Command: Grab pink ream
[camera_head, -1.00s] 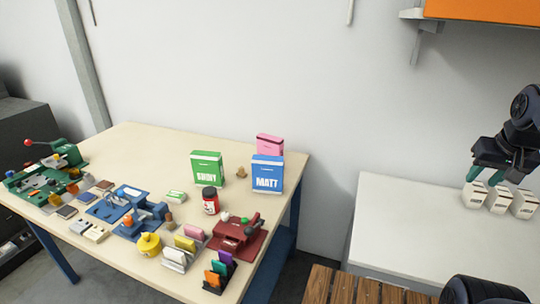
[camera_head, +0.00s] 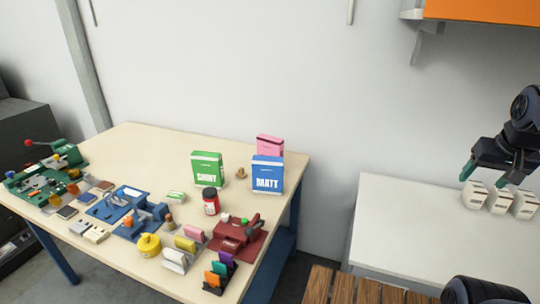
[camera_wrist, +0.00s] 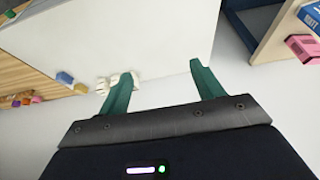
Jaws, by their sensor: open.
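The pink ream (camera_head: 270,143) stands upright at the back right of the table, partly hidden behind the blue ream (camera_head: 267,175) marked MATT. A pink block, which looks like the same ream, shows at the upper right of the wrist view (camera_wrist: 303,48). My gripper (camera_wrist: 160,75) is open and empty, with its two green fingers apart. In the head view, my gripper (camera_head: 470,171) is at the far right, above the white counter and well away from the pink ream.
A green ream (camera_head: 207,168) stands left of the blue one on the table (camera_head: 150,150). White blocks (camera_head: 499,198) sit on the counter (camera_head: 400,225) below my gripper. A gap separates counter and table.

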